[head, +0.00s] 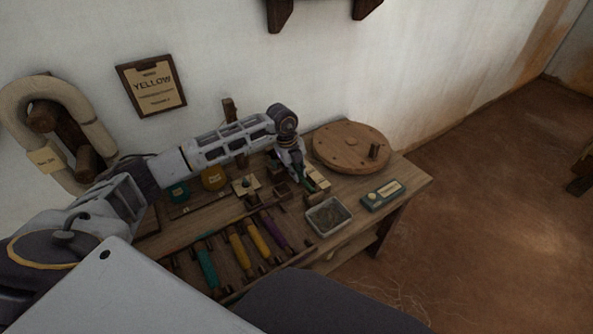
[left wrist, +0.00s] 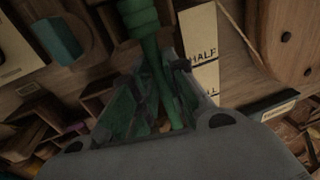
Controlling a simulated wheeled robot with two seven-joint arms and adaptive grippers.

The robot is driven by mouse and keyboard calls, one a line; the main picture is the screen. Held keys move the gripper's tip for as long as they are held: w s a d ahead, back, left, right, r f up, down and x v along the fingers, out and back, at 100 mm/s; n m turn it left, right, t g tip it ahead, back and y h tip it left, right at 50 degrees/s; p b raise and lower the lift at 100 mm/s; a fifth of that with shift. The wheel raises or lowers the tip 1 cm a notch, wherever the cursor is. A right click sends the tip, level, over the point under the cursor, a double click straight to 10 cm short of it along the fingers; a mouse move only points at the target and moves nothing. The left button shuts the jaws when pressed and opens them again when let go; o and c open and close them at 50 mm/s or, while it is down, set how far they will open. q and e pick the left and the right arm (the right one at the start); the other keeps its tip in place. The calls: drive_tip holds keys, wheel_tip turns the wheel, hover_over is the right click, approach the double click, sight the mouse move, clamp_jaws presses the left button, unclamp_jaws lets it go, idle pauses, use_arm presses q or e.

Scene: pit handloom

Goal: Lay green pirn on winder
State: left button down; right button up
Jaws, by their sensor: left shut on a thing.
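My left gripper (head: 312,186) reaches down over the back half of the bench, just left of the round wooden wheel (head: 345,150). It is shut on the green pirn, which shows between the fingers in the left wrist view (left wrist: 150,50). The pirn's ridged green end points away from the palm, beside a cream card (left wrist: 200,60) marked HALF. Small dark wooden blocks of what looks like the winder (head: 282,190) stand by the gripper. The fingers hide part of the pirn, and I cannot tell whether it touches the wood. My right gripper is not in view.
A rack at the bench front holds a teal pirn (head: 207,265), yellow ones (head: 240,248) and a purple one (head: 272,230). A pale tray (head: 328,218) and a green labelled box (head: 383,195) stand right.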

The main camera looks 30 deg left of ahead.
use_arm(q)
drive_tip(key=c, duration=1.3)
unclamp_jaws()
drive_tip(key=shift+c, duration=0.2)
drive_tip(key=shift+o, duration=0.2)
drive_tip(key=shift+o, duration=1.3)
drive_tip(key=shift+r, duration=0.1)
drive_tip(key=shift+r+p, duration=2.95)
drive_tip(key=shift+r, duration=1)
drive_tip(key=shift+s+f, duration=0.1)
drive_tip(key=shift+f, duration=0.05)
